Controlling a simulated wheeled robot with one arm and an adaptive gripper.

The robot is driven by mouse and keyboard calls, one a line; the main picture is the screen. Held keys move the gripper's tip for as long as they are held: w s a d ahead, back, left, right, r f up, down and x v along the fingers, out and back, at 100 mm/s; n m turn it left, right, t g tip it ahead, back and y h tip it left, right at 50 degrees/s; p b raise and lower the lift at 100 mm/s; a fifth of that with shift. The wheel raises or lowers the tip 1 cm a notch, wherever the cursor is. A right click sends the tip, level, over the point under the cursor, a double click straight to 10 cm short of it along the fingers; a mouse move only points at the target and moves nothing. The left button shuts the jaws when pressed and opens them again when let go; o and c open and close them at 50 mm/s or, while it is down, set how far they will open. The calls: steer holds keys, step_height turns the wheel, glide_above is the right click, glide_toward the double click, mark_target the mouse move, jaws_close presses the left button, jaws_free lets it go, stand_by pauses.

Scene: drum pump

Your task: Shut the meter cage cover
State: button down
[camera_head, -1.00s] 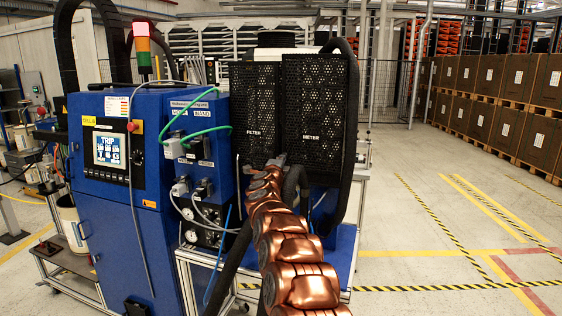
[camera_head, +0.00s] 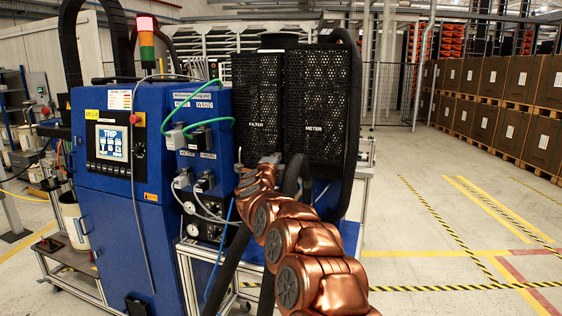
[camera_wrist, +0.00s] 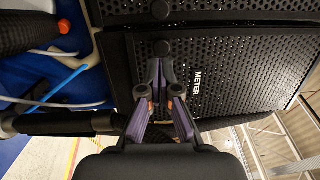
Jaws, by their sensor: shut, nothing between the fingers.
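The meter cage cover (camera_head: 318,92) is a black perforated panel marked METER, beside the similar FILTER panel (camera_head: 257,92) on the blue machine. It looks roughly in line with the FILTER panel; I cannot tell whether it is fully shut.
A thick black hose (camera_head: 355,120) runs down the cover's right side. Green cables (camera_head: 205,125) and grey plugs sit left of the panels. A screen reading TRIP (camera_head: 112,141) is on the blue cabinet. Open floor (camera_head: 410,235) lies to the right.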

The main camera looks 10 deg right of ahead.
steer(key=s+a+n+y+b, duration=0.2)
steer(key=s+a+n+y, duration=0.85)
steer(key=s+a, duration=0.35)
steer(key=s+a+f+n+g+y, duration=0.2)
steer(key=s+f+n+g, duration=0.15)
steer(key=s, duration=0.25)
steer(key=s+a+f+n+g+y, duration=0.1)
steer(key=s+a+f+n+g, duration=0.2)
steer(key=s, duration=0.4)
steer(key=s+d+f+n+g+h, duration=0.1)
steer(key=s+d+f+g, duration=0.3)
steer(key=s, duration=1)
steer(key=s+d+f+n+g+h, duration=0.2)
steer(key=s+d+f, duration=0.5)
steer(key=s, duration=0.8)
steer(key=s+d+f+n+g+h, duration=0.2)
steer(key=s+d+f+g, duration=0.4)
steer(key=s, duration=0.8)
steer(key=shift+s+n, duration=0.25)
steer(key=shift+n, duration=0.35)
